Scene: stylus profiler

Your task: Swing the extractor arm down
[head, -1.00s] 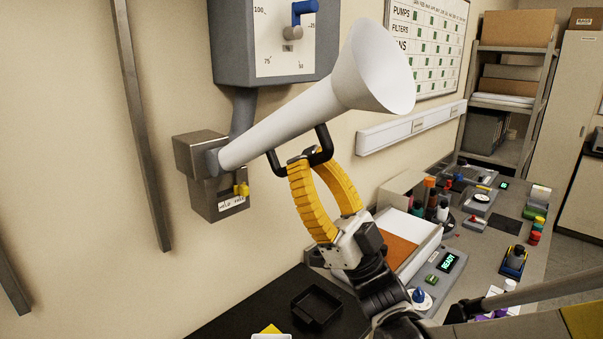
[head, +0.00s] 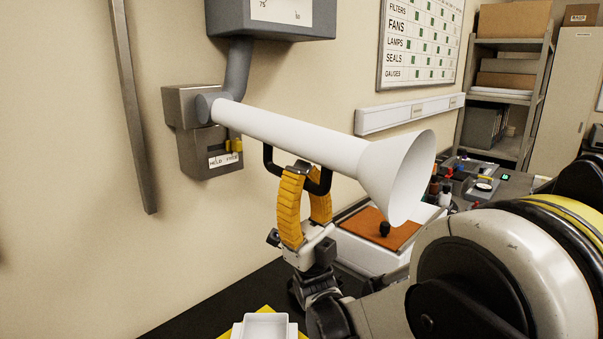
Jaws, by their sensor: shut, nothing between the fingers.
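The extractor arm (head: 290,137) is a white tube with a flared hood (head: 405,175) at its right end. It joins a grey elbow pipe (head: 235,80) at a metal wall bracket (head: 185,108) and slopes down to the right. A black U-shaped handle (head: 270,160) hangs under the tube. My gripper (head: 305,172) has yellow fingers and comes from below. Its fingertips are together at the handle's lower bar, with the bar seeming to pass at or just above the tips. Whether they touch it is hard to tell.
A grey wall box (head: 270,18) hangs above the pipe. A small yellow catch (head: 236,146) sits on the bracket beside a label. Below are a white tray (head: 265,326) on a yellow mat and an orange-topped case (head: 375,228). Shelves (head: 505,90) stand at the back right.

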